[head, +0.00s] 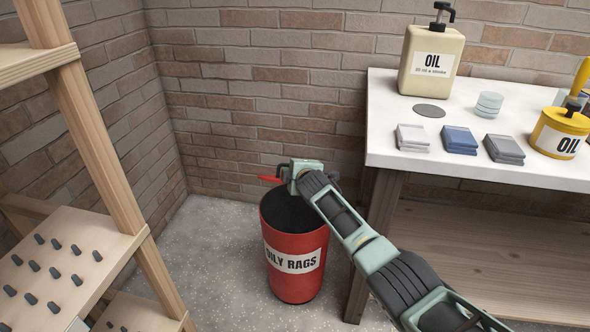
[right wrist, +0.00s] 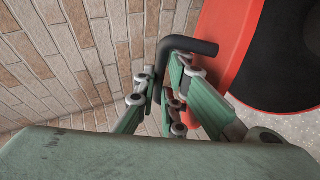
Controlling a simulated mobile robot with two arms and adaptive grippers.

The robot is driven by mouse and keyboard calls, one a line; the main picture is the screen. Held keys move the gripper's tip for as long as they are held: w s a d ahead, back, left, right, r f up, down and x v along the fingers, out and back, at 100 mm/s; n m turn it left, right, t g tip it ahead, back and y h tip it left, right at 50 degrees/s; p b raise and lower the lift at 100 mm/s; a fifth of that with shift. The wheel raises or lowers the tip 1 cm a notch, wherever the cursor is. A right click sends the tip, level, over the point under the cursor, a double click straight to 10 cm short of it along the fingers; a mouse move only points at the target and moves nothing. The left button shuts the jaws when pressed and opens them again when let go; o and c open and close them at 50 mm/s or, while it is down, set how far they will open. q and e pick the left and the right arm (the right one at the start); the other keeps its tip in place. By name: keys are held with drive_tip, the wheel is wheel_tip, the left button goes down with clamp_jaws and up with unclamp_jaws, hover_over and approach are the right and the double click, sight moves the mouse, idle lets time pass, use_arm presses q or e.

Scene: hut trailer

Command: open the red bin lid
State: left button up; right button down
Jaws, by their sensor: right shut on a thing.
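The red bin (head: 290,275) labelled OILY RAGS stands on the floor, its dark inside showing through the open top. Its red lid (head: 269,179) is raised above the rim and seen nearly edge-on, mostly hidden behind my right gripper (head: 290,172). In the right wrist view my right gripper (right wrist: 168,92) is shut on the black bent lid handle (right wrist: 190,44). The bin's red rim and black opening (right wrist: 291,55) show at the upper right there. My left gripper is not in view.
A white-topped table (head: 385,145) stands right of the bin, holding an oil pump bottle (head: 428,65), a yellow oil can (head: 561,132) and folded cloths (head: 459,140). A wooden rack (head: 110,170) stands at left. Brick walls are close behind; floor shows around the bin.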

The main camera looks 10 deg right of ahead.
drive_tip(key=shift+r, duration=0.15)
drive_tip(key=c, duration=1.8)
unclamp_jaws()
drive_tip(key=shift+c, duration=0.2)
drive_tip(key=shift+s, duration=0.15)
drive_tip(key=v, duration=1.1)
drive_tip(key=shift+s, duration=0.3)
drive_tip(key=shift+r, duration=0.1)
